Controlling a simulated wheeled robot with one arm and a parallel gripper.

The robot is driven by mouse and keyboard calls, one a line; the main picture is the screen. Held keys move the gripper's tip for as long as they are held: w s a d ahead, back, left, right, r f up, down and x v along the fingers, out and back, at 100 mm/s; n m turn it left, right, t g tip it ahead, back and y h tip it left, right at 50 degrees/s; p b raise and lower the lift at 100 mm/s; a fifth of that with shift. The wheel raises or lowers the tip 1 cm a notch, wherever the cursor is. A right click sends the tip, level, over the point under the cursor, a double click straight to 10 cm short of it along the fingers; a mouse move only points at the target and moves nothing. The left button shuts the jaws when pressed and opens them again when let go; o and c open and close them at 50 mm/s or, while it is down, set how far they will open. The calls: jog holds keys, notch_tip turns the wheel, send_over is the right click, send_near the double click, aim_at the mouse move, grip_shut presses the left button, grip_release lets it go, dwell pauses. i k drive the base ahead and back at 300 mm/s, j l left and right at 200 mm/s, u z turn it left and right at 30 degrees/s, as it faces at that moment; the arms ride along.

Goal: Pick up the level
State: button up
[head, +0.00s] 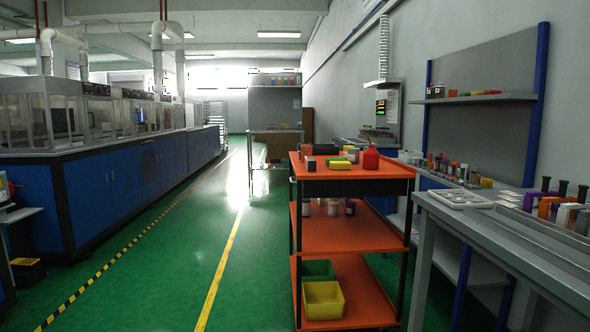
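I cannot pick out the level for certain; the small items in view are too small to tell. An orange three-shelf cart (350,184) stands ahead, right of centre. On its top shelf are a yellow and green block-like item (340,164), a dark box (326,149), a small black item (311,164) and a red bottle (371,159). My gripper is not in view.
A grey workbench (520,250) with a white tray (460,199) and several colored items stands at the near right. Yellow (323,300) and green bins sit on the cart's bottom shelf. Blue machine cabinets (110,190) line the left. The green floor aisle (180,270) between is clear.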

aim_at(311, 164)
jog(key=z, duration=0.4)
jog(key=i+j+z, duration=0.2)
jog(key=j+z, duration=0.2)
jog(key=i+j+z, duration=0.1)
jog(key=j+z, duration=0.25)
jog(key=j, duration=0.15)
jog(key=i+j+z, duration=0.1)
jog(key=j+z, duration=0.3)
